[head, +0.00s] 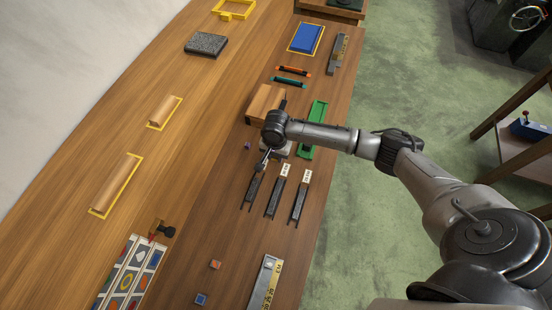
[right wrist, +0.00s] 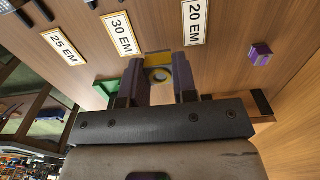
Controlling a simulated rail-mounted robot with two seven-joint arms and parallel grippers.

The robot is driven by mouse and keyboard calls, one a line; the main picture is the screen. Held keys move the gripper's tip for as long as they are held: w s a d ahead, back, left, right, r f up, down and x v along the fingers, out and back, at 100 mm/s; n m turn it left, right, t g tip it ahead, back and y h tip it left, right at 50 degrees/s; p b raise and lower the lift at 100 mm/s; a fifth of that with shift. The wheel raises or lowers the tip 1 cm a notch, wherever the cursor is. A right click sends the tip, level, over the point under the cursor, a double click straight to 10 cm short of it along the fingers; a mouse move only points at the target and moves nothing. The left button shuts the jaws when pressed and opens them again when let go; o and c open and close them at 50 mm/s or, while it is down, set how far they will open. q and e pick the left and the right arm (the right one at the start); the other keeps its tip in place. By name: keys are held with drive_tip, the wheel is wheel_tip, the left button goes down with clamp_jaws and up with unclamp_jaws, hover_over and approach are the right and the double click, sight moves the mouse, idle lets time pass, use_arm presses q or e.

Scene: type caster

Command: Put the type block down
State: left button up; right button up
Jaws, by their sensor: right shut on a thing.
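My right gripper (head: 262,162) is low over the brown work surface, at the top end of the dark slotted rails. In the right wrist view its fingers (right wrist: 157,85) are shut on a small type block (right wrist: 158,60), which shows yellow with a grey round face. The fingers hide its sides. I cannot tell whether its underside touches the surface. Label plates reading 25 EM (right wrist: 59,46), 30 EM (right wrist: 119,34) and 20 EM (right wrist: 195,22) lie close by. A loose purple block (right wrist: 261,54) stands apart; it also shows in the head view (head: 247,145). My left gripper is not in view.
Dark rails (head: 275,198) lie below the labels. A wooden box (head: 264,104) and a green tray (head: 314,128) are close to my right gripper. An orange block (head: 215,264) and a blue block (head: 201,299) lie nearer. The surface left of the rails is mostly clear.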

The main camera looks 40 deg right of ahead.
sight(276, 160)
drive_tip(key=shift+f, duration=1.5)
drive_tip(key=shift+f, duration=0.1)
drive_tip(key=o, duration=1)
drive_tip(key=shift+c, duration=0.2)
